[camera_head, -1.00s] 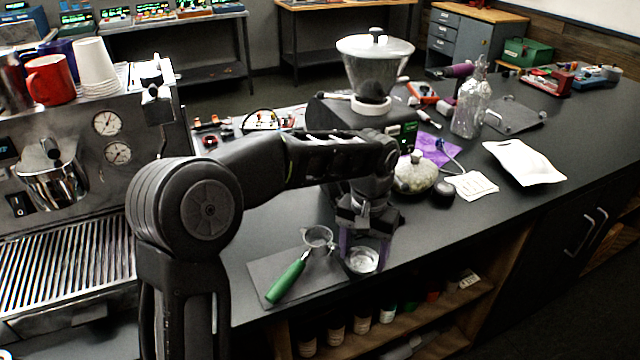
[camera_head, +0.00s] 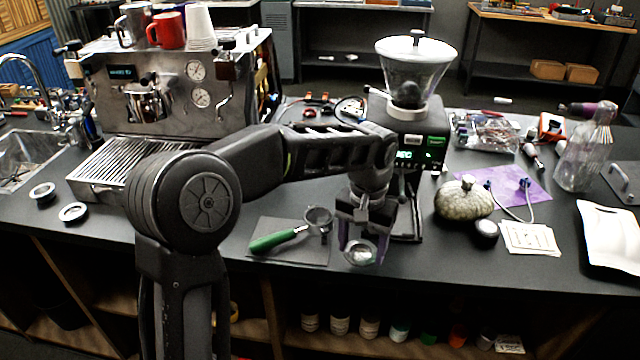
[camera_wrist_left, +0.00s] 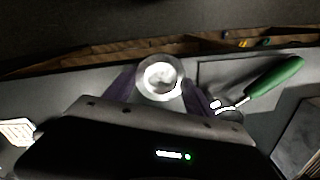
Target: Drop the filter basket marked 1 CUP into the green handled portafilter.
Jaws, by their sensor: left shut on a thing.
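The green handled portafilter (camera_head: 280,239) lies on a dark mat, its round head pointing right toward my gripper. It also shows in the left wrist view (camera_wrist_left: 272,77), to the right of the gripper. My left gripper (camera_head: 361,244) is shut on a shiny metal filter basket (camera_head: 360,254), held just right of the portafilter head and apart from it. In the left wrist view the basket (camera_wrist_left: 160,78) sits between the purple fingers. No marking on it can be read. My right gripper is not in view.
The dark mat (camera_head: 262,252) lies near the counter's front edge. The grinder (camera_head: 410,110) stands behind my gripper. A round stone-like pot (camera_head: 463,200), a small black puck (camera_head: 485,229) and a white card (camera_head: 528,238) lie to the right. Two rings (camera_head: 73,211) lie at the far left.

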